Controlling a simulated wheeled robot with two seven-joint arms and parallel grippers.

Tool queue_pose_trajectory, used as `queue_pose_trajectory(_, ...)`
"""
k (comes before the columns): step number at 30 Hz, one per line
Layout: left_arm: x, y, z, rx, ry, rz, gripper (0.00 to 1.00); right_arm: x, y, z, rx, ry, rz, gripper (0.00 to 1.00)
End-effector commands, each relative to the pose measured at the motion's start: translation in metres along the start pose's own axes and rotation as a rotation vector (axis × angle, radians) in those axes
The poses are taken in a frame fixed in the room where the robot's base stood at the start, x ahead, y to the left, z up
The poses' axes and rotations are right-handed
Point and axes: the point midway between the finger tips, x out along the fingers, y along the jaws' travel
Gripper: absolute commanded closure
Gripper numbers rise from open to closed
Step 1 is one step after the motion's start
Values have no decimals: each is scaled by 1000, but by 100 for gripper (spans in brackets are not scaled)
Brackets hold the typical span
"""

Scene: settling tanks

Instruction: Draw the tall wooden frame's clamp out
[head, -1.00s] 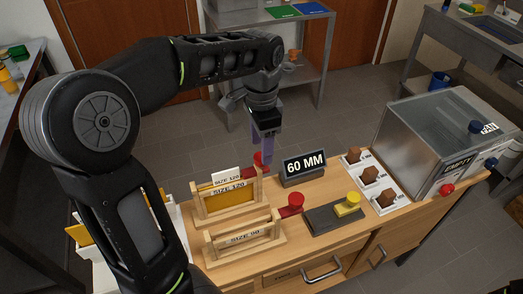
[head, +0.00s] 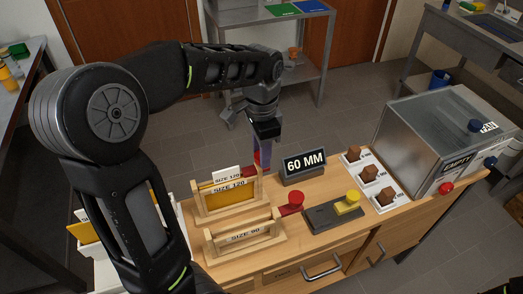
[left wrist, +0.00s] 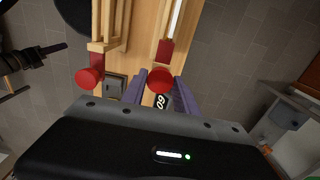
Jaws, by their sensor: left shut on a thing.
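The tall wooden frame (head: 262,189), labelled SIZE 120, stands on the wooden bench and holds a yellow panel with a white card at its top. Its red clamp (head: 257,159) is at the frame's right end, partly hidden by my left gripper (head: 263,155). In the left wrist view, the clamp's round red knob (left wrist: 160,79) lies between the purple fingers of my left gripper (left wrist: 160,92), which is shut on it. The clamp's red stem still meets the frame's end.
A lower frame (head: 243,240), labelled SIZE 90, stands in front with its own red clamp (head: 296,198). A 60 MM sign (head: 305,163) stands close right of my gripper.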

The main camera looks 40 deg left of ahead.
Motion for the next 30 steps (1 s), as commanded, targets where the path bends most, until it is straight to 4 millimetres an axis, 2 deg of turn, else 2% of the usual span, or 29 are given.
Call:
queue_pose_trajectory(1,0,0,0,0,0,0,85,0,0,0,0,0,0,64)
queue_pose_trajectory(7,0,0,0,0,0,0,100,0,0,0,0,0,0,64)
queue_pose_trajectory(30,0,0,0,0,1,-1,100,0,0,0,0,0,0,64)
